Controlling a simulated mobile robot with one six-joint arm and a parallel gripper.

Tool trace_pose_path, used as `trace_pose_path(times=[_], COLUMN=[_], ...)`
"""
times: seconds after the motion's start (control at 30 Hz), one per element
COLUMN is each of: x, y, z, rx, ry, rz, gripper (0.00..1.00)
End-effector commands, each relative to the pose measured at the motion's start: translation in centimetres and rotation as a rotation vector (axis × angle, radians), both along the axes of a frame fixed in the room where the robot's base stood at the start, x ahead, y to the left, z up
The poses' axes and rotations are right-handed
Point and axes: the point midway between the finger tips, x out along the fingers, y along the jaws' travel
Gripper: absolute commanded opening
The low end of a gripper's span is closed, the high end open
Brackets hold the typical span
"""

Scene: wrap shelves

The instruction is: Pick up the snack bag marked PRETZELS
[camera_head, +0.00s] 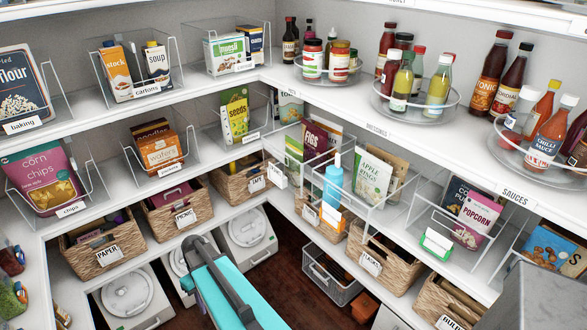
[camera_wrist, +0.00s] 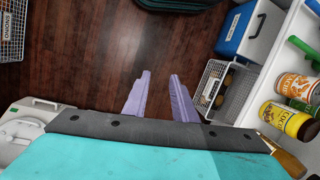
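I cannot read the word PRETZELS on any bag. In the head view, a blue snack bag (camera_head: 548,252) with brown pieces pictured on it stands in a clear bin at the far right of the middle shelf; its wording is not legible. A pink POPCORN bag (camera_head: 471,220) stands to its left, with a dark bag (camera_head: 455,192) partly hidden behind it. A magenta corn chips bag (camera_head: 45,178) sits in the chips bin at far left. My gripper (camera_wrist: 159,78) shows in the wrist view with its two purple fingers apart and nothing between them, above the dark floor.
My teal arm link is at the bottom centre of the head view. Woven baskets (camera_head: 384,262) line the lower shelf. A grey crate (camera_head: 331,275) stands on the wooden floor. In the wrist view, a blue cooler (camera_wrist: 250,30) and shelved jars (camera_wrist: 287,120) are at the right.

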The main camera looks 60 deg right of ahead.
Motion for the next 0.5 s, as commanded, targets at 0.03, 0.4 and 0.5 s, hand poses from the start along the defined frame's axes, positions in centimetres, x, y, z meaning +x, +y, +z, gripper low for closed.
trace_pose_path(times=[0.03,0.4,0.5], x=[1.3,6.0,6.6], y=[-2.0,-15.3,-19.1], z=[1.4,11.7,14.8], rx=[0.001,-0.016,-0.026], ry=[-0.025,-0.185,-0.226], rz=[-0.014,-0.072,-0.085], gripper=[0.25,0.25,0.25])
